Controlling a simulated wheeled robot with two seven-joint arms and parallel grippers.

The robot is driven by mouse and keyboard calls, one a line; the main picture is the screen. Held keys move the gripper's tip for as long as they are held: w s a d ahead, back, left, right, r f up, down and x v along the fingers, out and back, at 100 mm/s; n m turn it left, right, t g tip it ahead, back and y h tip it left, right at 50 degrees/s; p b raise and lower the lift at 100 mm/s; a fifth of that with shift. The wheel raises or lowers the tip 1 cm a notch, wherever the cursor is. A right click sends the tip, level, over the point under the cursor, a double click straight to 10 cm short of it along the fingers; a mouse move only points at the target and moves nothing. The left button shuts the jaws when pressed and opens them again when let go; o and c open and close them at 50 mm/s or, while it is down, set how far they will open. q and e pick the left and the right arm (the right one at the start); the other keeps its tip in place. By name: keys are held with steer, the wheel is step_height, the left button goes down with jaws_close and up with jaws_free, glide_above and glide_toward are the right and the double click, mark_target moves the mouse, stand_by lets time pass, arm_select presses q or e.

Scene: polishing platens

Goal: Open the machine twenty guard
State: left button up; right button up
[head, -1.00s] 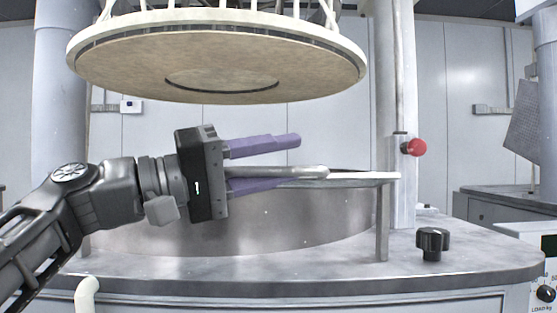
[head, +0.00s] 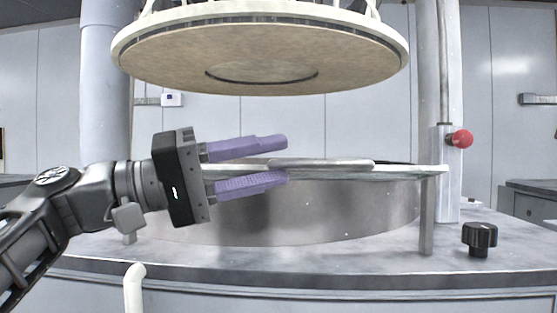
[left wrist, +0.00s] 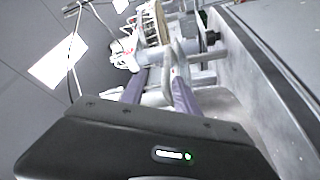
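The guard is a thin pale panel (head: 410,173) seen nearly edge-on, lying about level over the rim of the round metal bowl (head: 330,215). A grey rod-like handle (head: 335,162) runs along its near side. My left gripper (head: 286,160) is open at the handle's left end. One purple finger is above the handle's height and one below, with their tips just overlapping its end in the picture; I cannot tell whether they touch. The left wrist view shows both purple fingers apart (left wrist: 158,92), with the handle (left wrist: 176,62) near their tips. My right gripper is not in view.
A large round platen (head: 260,55) hangs above the bowl, over my left gripper. A post with a red knob (head: 462,138) stands at the right. A black knob (head: 480,236) sits on the machine top, and a pale bent pipe (head: 134,285) rises in front.

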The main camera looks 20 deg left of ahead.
arm_select(q)
steer(key=shift+a, duration=0.15)
steer(key=b+v, duration=0.1)
steer(key=v, duration=0.7)
steer(key=shift+a+f, duration=0.35)
steer(key=shift+f, duration=0.05)
stand_by(0.3)
stand_by(0.4)
